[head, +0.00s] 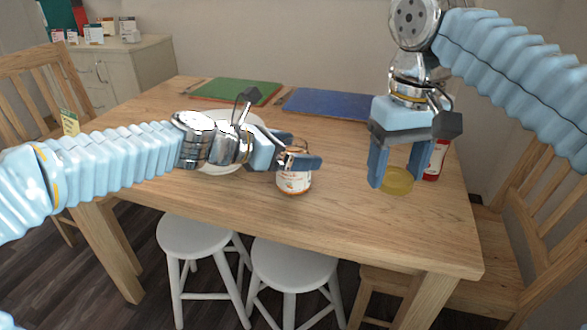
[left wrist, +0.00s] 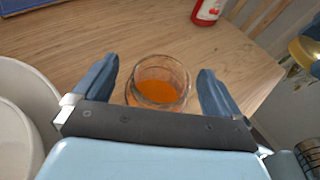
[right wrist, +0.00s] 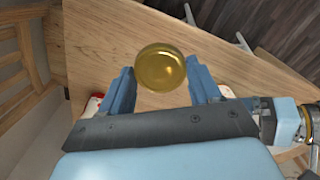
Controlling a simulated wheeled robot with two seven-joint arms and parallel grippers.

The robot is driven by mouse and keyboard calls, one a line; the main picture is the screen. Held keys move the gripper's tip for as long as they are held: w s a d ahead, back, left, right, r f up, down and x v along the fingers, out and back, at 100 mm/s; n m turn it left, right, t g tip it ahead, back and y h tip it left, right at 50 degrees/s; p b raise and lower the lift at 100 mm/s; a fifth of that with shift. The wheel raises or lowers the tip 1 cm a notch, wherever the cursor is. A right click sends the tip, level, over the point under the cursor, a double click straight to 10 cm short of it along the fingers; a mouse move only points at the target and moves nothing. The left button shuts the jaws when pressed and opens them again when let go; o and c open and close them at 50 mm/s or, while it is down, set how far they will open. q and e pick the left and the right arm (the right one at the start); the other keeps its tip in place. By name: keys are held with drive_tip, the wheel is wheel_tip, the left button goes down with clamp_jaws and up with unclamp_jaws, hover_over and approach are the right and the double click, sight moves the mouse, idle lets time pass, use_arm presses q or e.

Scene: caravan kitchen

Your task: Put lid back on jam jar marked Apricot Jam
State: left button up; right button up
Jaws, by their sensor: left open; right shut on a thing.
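The jam jar (head: 294,180) stands upright and open on the wooden table, with a label on its front that is too small to read. In the left wrist view its glass rim and orange jam (left wrist: 160,90) show between the fingers. My left gripper (head: 304,161) is open, with one finger on each side of the jar's upper part. The gold lid (head: 397,181) is held level by my right gripper (head: 400,178), to the right of the jar and above the table. The lid also shows between the fingertips in the right wrist view (right wrist: 160,67).
A red container (head: 436,160) stands behind my right gripper. A white plate (head: 215,165) lies behind my left arm. Green (head: 235,91) and blue (head: 330,103) mats lie at the back. White stools (head: 292,265) stand below the front edge.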

use_arm(q)
drive_tip(key=shift+c, duration=0.2)
